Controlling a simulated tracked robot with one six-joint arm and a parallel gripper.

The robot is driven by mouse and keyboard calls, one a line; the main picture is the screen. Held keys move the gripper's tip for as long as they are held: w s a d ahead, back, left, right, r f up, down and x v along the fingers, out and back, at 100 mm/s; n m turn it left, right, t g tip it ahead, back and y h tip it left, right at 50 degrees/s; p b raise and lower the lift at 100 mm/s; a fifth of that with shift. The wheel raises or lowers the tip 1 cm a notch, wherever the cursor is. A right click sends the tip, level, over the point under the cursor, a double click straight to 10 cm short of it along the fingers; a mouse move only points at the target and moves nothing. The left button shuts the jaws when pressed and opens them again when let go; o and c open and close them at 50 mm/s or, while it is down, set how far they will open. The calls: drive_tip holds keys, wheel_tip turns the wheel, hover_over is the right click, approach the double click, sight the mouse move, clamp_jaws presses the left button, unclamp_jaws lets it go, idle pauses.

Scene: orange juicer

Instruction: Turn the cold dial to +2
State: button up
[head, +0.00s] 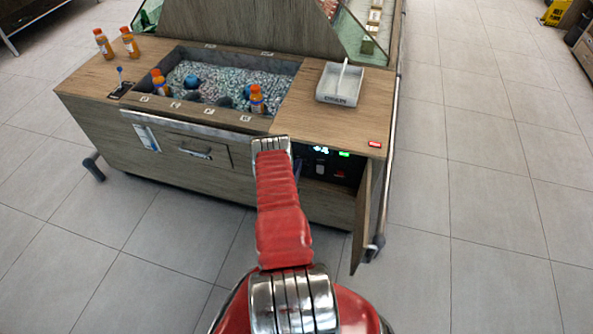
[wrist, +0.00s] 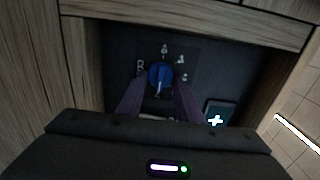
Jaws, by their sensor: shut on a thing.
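The cold dial (wrist: 159,72) is a round blue knob on a dark panel in the wrist view, with white marks around its upper side that are too small to read surely. A light pointer mark shows on its lower part. My gripper (wrist: 158,82) has its two dark purple fingers on either side of the dial, shut on it. In the head view my red arm reaches to the open cabinet, and the dial is hidden behind it.
A white plus sign (wrist: 215,120) glows on a dark square right of the dial. Wooden cabinet walls stand close around the panel. In the head view the cabinet door (head: 364,215) hangs open at the right; lit displays (head: 344,153) show inside. Juice bottles (head: 257,100) stand in ice above.

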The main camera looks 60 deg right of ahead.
drive_tip(key=shift+a+f, duration=0.1)
drive_tip(key=shift+f, duration=0.05)
drive_tip(key=o, duration=1)
drive_tip(key=shift+w, duration=0.1)
drive_tip(key=a, duration=0.4)
drive_tip(key=s+a, duration=0.1)
drive_tip(key=a, duration=0.4)
drive_tip(key=s+a, duration=0.1)
drive_tip(key=a, duration=0.3)
drive_tip(key=shift+s+a, duration=0.1)
drive_tip(key=shift+a, duration=0.2)
